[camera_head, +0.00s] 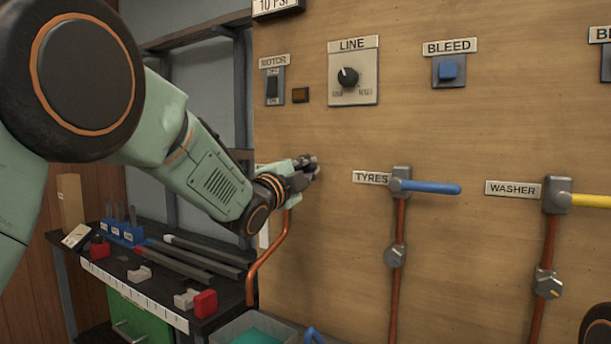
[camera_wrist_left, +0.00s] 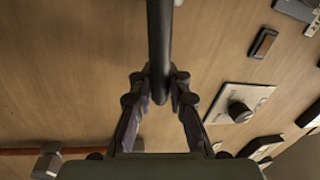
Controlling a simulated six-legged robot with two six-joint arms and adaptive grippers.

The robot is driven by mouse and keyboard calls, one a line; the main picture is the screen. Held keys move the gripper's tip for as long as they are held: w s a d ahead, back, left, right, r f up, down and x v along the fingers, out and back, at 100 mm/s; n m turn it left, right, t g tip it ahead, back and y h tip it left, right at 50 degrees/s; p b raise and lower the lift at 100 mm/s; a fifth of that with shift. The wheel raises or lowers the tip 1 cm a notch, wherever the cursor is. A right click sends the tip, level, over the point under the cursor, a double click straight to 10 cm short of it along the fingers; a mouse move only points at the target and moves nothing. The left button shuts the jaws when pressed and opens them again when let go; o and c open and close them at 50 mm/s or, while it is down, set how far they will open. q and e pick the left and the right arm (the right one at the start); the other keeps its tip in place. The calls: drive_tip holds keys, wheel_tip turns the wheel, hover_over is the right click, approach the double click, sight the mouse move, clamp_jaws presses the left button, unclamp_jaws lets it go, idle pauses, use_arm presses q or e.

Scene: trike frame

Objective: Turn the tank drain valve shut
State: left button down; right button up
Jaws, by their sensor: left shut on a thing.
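My left gripper (camera_head: 312,166) is in front of the wooden panel, left of the TYRES label. In the left wrist view its fingers (camera_wrist_left: 160,84) are shut around a dark bar (camera_wrist_left: 159,40), which runs up out of the picture. The bar looks like a valve lever; its body and label are hidden behind my gripper in the head view. A copper pipe (camera_head: 270,259) rises to just below that gripper. No readable drain label shows. My right gripper is not in view.
To the right are the TYRES valve with a blue lever (camera_head: 431,187) and the WASHER valve with a yellow lever (camera_head: 591,200). The LINE knob (camera_head: 348,77) and BLEED button (camera_head: 448,70) are above. A black bench (camera_head: 235,318) with tools stands lower left.

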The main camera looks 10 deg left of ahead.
use_arm(q)
drive_tip(key=shift+f+m+g+h+b, duration=0.3)
drive_tip(key=shift+f+m+h+b, duration=0.1)
drive_tip(key=shift+f+m+b, duration=1)
drive_tip(key=shift+s+d+m, duration=0.1)
drive_tip(key=shift+m, duration=0.2)
drive_tip(key=c, duration=1.7)
unclamp_jaws()
drive_tip(key=shift+r, duration=0.1)
drive_tip(key=o, duration=0.3)
drive_tip(key=shift+s+r, duration=0.15)
drive_tip(key=shift+o, duration=0.5)
drive_tip(key=shift+r, duration=0.1)
drive_tip(key=v, duration=1.1)
drive_tip(key=shift+s+a+f, duration=0.2)
drive_tip(key=shift+s+f, duration=0.05)
drive_tip(key=shift+s, duration=0.05)
